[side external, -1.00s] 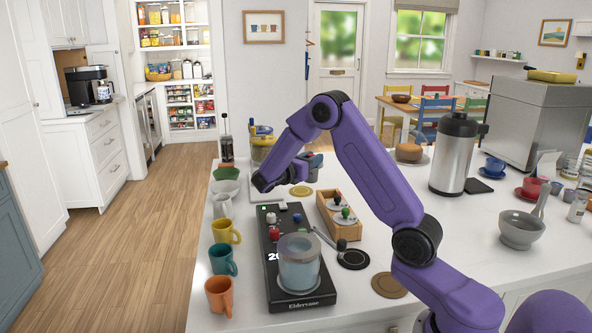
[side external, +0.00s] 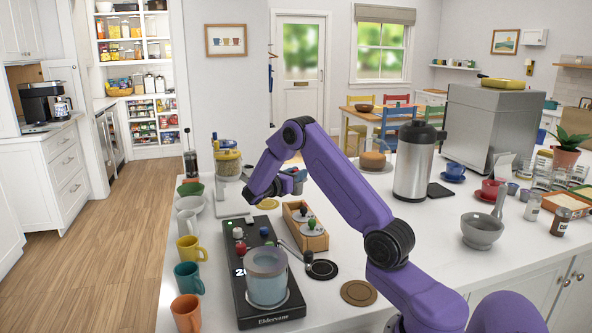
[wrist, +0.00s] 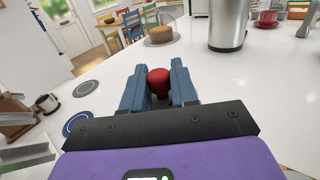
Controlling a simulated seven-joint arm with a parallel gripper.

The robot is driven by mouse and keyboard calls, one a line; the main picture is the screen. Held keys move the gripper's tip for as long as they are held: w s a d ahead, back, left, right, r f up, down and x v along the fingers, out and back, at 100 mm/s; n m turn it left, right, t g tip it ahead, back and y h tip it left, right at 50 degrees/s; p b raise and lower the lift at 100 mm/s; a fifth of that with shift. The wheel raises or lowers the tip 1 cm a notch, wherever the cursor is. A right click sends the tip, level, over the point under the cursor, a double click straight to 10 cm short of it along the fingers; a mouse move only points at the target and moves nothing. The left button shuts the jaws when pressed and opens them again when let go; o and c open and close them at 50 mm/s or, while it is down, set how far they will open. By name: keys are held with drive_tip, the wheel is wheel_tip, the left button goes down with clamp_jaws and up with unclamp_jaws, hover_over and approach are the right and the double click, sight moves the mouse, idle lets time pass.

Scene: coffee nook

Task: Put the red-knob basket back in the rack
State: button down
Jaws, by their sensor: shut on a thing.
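My gripper (side external: 296,180) is raised above the counter, beyond the far end of the wooden rack, its blue fingers partly hidden by my arm. In the wrist view the fingers are closed on a red knob (wrist: 159,80). The basket under this knob is hidden. The wooden rack (side external: 313,241) stands on the counter beside the black machine; a green knob (side external: 311,224) and a dark knob (side external: 304,210) stand up in it.
The black machine (side external: 275,316) carries a clear vessel (side external: 266,278) and small coloured knobs, one red. A long-handled tool and a dark disc (side external: 323,269) lie near the rack. Mugs line the left edge. A steel flask (side external: 413,165) stands to the right.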

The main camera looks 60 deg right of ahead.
sight(295, 195)
drive_tip(key=shift+f, duration=1.7)
drive_tip(key=shift+f, duration=1.9)
idle(1.3)
drive_tip(key=c, duration=0.8)
unclamp_jaws()
drive_tip(key=shift+a, duration=0.1)
drive_tip(key=shift+w+a, duration=0.1)
drive_tip(key=shift+a, duration=0.25)
drive_tip(key=a, duration=0.4)
drive_tip(key=shift+w+a, duration=0.25)
drive_tip(key=shift+w, duration=0.15)
drive_tip(key=r, duration=0.7)
drive_tip(key=shift+s+d+r, duration=0.1)
drive_tip(key=shift+d, duration=0.15)
